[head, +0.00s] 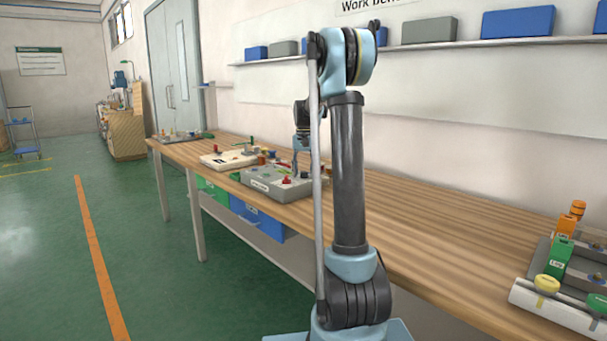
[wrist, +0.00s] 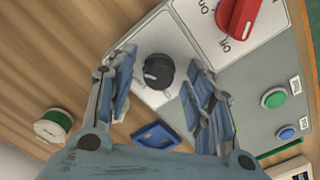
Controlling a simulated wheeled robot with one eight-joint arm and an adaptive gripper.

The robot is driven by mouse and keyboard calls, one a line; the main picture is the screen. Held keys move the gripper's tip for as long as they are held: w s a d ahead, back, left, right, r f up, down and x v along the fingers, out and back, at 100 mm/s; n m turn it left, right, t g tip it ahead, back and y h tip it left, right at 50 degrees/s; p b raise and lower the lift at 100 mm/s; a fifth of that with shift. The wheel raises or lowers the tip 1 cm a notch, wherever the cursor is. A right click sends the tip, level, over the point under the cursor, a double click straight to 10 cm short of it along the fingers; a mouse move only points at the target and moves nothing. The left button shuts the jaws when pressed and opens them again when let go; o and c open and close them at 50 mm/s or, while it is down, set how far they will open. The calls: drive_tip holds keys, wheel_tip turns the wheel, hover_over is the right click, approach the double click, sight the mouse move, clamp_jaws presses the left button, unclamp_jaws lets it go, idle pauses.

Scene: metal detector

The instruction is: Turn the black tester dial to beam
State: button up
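The black tester dial (wrist: 158,71) sits on a white plate of a grey panel in the wrist view, with a pale pointer mark on its face. My gripper (wrist: 165,88) is open, its blue-grey fingers on either side of the dial and apart from it in the picture. I cannot tell how far the fingertips are above the panel. In the head view the grey tester box (head: 262,186) stands on the wooden bench, with my gripper (head: 300,160) over it. The dial cannot be made out there, and its position labels are not readable.
A red rotary knob (wrist: 238,17) on another white plate is close to the right finger. A green button (wrist: 275,98) and a blue button (wrist: 287,133) lie farther right. A green-and-white round object (wrist: 54,125) is at left. The long bench (head: 420,220) has free room right of the box.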

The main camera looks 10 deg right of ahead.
sight(304, 172)
idle(0.3)
wheel_tip(304, 172, up, 12)
idle(0.6)
drive_tip(key=shift+f, duration=0.1)
